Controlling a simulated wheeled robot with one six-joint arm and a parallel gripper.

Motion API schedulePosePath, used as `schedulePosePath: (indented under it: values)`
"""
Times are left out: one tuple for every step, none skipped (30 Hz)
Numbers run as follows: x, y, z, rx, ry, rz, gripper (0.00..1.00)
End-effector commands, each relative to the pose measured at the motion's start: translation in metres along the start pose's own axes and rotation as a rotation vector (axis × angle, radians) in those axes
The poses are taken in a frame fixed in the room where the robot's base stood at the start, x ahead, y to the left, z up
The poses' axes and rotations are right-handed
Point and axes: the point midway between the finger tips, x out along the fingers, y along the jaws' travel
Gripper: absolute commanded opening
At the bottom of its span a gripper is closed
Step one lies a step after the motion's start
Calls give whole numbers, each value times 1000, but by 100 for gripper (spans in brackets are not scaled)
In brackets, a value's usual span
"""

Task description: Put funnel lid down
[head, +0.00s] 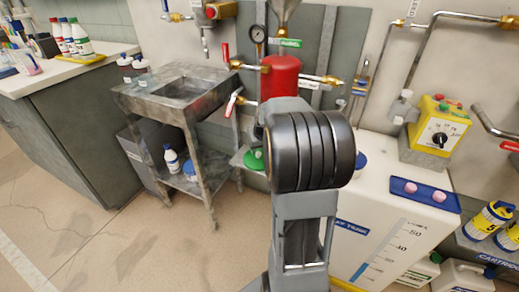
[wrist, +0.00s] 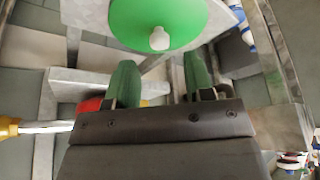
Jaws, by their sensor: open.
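The funnel lid is a green disc with a small white knob (wrist: 165,18), at the top of the wrist view. It appears to lie on a pale plate (wrist: 228,12). In the head view a green piece (head: 254,159), probably the same lid, shows on a small shelf, partly hidden by my arm. My gripper (wrist: 161,68) is open and empty, its two green fingertips just short of the lid and apart from the knob. In the head view my arm hides the gripper. The metal funnel (head: 284,12) is at the top, above a green label.
A red tank (head: 280,78) with brass pipes and a red-handled valve (head: 233,101) is behind my arm. A metal sink stand (head: 180,98) is at left. A white tank (head: 390,215) with a blue tray (head: 425,194) is at right. The floor at lower left is clear.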

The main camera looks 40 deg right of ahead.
Motion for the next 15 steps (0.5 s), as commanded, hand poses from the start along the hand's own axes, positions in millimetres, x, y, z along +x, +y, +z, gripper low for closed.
schedulePosePath:
  values:
    - [-14,0,-2,0,3,1,48]
    - [-20,0,-2,0,4,1,48]
    - [-27,0,-1,0,2,1,48]
    - [-33,0,-2,0,3,1,48]
    - [-38,0,-2,1,3,1,48]
    - [-45,0,-1,1,2,0,48]
    - [-49,0,-1,1,2,1,48]
    - [-54,0,-1,1,3,1,48]
    - [-59,0,-1,1,1,1,48]
    - [-62,0,-1,1,1,0,48]
    - [-65,0,-1,1,2,1,48]
    - [-69,0,-1,1,2,1,48]
    - [-71,0,0,1,1,0,48]
    - [-73,-1,0,0,0,-1,48]
    - [-77,-6,2,-6,-2,-4,48]
